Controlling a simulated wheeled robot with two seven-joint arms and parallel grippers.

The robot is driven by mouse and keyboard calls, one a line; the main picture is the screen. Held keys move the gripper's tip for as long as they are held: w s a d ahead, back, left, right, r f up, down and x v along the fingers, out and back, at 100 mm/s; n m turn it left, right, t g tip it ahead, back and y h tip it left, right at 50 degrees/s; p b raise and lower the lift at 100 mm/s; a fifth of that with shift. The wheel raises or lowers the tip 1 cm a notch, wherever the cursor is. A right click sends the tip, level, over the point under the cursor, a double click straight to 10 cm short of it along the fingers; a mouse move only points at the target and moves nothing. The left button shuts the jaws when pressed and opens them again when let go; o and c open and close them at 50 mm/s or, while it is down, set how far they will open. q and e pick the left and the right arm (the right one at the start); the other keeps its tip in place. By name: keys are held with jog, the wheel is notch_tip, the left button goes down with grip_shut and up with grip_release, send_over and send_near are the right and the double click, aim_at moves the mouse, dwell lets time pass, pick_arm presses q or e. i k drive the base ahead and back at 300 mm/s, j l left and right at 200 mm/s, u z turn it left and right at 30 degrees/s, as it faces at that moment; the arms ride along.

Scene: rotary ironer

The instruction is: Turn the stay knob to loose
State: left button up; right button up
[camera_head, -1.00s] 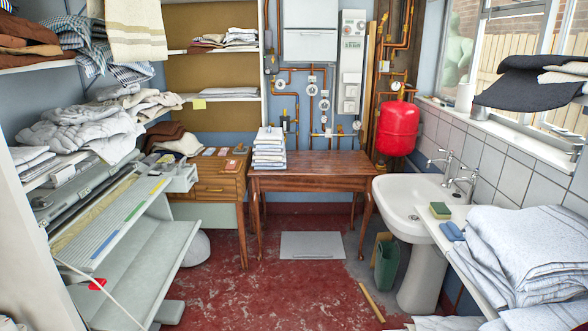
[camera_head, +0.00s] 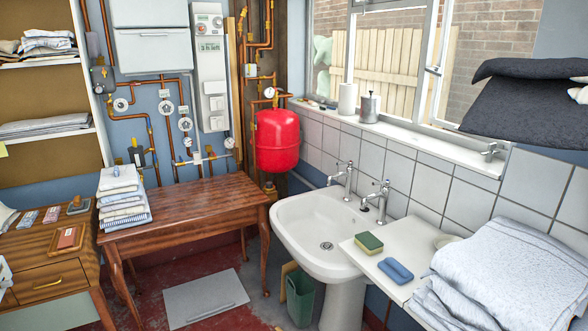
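A small metal fitting (camera_head: 492,150) sits at the right end of the window sill, below the window frame. It may be the window stay with its knob, but it is too small to tell, and so is any knob setting. The window (camera_head: 433,75) above it has white frames, and one pane appears to stand open. Dark folded cloth (camera_head: 530,105) hangs close to the right of the fitting. Neither of my grippers is in view.
A white sink (camera_head: 318,222) with two taps stands under the sill (camera_head: 420,140). A white counter (camera_head: 372,262) holds a sponge, a blue object and folded linen (camera_head: 505,275). A wooden table (camera_head: 190,208) stands left. Red floor (camera_head: 225,268) is partly clear in the middle.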

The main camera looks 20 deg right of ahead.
aim_at(491, 146)
jog(key=i+z, duration=0.25)
jog(key=z, duration=0.2)
jog(key=i+z, duration=0.25)
jog(key=z, duration=0.25)
jog(key=i+j+z, duration=0.15)
jog(key=z, duration=0.3)
jog(key=i+j+z, duration=0.2)
jog(key=z, duration=0.25)
jog(key=i+j+z, duration=0.3)
